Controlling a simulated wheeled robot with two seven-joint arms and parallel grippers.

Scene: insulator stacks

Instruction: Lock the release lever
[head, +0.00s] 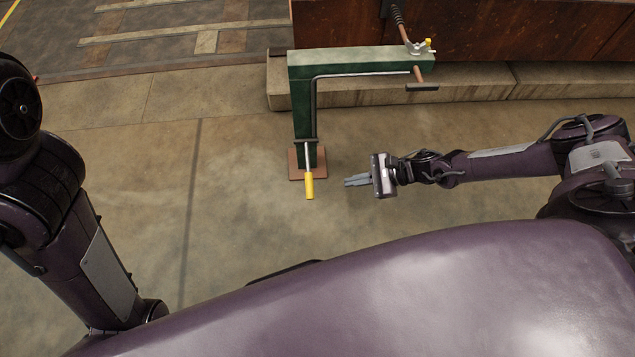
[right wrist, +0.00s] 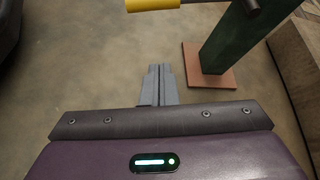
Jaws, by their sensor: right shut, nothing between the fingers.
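The release lever (head: 309,184) has a yellow handle and hangs low on the front of a green post (head: 303,115). Its metal rod runs up into a bracket on the post. In the right wrist view the yellow handle (right wrist: 152,4) shows at the top edge, cut off by the frame. My right gripper (head: 350,181) is shut and empty, a short way right of the yellow handle and apart from it. Its closed fingers (right wrist: 158,80) also show in the right wrist view. My left arm is at the left of the head view, but its gripper is out of frame.
The post stands on a reddish base plate (head: 319,174) and carries a green horizontal beam (head: 350,58). A stone kerb (head: 470,85) runs behind. The floor around the gripper is clear.

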